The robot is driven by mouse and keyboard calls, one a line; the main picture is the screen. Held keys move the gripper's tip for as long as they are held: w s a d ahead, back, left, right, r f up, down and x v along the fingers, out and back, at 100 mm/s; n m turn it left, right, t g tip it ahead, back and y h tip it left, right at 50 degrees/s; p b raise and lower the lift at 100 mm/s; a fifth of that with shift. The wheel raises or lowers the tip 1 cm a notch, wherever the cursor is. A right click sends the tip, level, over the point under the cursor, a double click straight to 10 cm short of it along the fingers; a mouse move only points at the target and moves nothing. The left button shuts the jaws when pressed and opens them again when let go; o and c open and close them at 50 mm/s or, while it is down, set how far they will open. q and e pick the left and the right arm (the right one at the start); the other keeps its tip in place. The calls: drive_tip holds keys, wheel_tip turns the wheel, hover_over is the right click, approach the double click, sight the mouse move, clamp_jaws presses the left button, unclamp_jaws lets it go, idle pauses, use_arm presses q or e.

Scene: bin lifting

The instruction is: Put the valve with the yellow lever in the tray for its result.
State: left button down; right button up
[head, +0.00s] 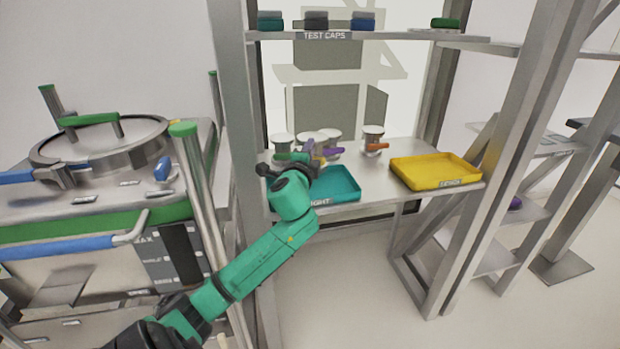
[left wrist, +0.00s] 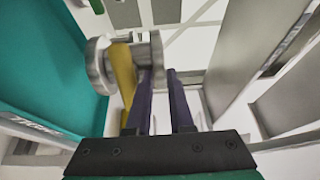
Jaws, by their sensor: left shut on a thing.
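The valve with the yellow lever shows in the left wrist view as a yellow lever (left wrist: 122,75) between silver round flanges (left wrist: 100,65). My left gripper (left wrist: 160,85) is shut on this valve with its purple fingers. In the head view the left gripper (head: 312,150) is over the back left of the teal tray (head: 340,198), and the held valve is mostly hidden there. The teal tray's label is partly covered and ends in "IGHT". A yellow tray (head: 436,168) lies to the right on the same shelf; I cannot read its label surely. My right gripper is not in view.
Behind the teal tray stand several other valves, including one with an orange lever (head: 375,146) and one with a green lever (head: 287,156). An upper shelf (head: 380,38) marked "TEST CAPS" holds coloured caps. Steel posts (head: 520,140) flank the shelf. A lidded vessel (head: 100,140) stands left.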

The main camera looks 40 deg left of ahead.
use_arm(q)
wheel_tip(320, 180, down, 7)
drive_tip(key=shift+r+b, duration=0.1)
drive_tip(key=shift+b, duration=0.65)
drive_tip(key=c, duration=0.8)
unclamp_jaws()
drive_tip(key=shift+s+d, duration=0.1)
drive_tip(key=v, duration=1.2)
drive_tip(key=s+d+f+n+g+h, duration=0.1)
drive_tip(key=s+f+n+g+h, duration=0.2)
drive_tip(key=f, duration=1.6)
drive_tip(key=f+g+h, duration=0.2)
drive_tip(key=f+g, duration=0.2)
drive_tip(key=f, duration=1.5)
drive_tip(key=s+d+f+n+g+h, duration=0.1)
drive_tip(key=s+d+f+n+g, duration=0.15)
drive_tip(key=s+f, duration=0.5)
drive_tip(key=s+d+f+n+g+h, duration=0.1)
drive_tip(key=s+d+f+g+h, duration=0.1)
drive_tip(key=s+d+f, duration=0.5)
drive_tip(key=s+d+f+n+g, duration=0.1)
drive_tip(key=s+d+f, duration=0.1)
drive_tip(key=s+f, duration=0.3)
drive_tip(key=s+d+f+n+g+h, duration=0.1)
drive_tip(key=s+f, duration=0.5)
drive_tip(key=s, duration=0.6)
drive_tip(key=shift+d+f+n+g+b, duration=0.3)
drive_tip(key=shift+d+n+g+b, duration=0.15)
drive_tip(key=shift+g, duration=0.1)
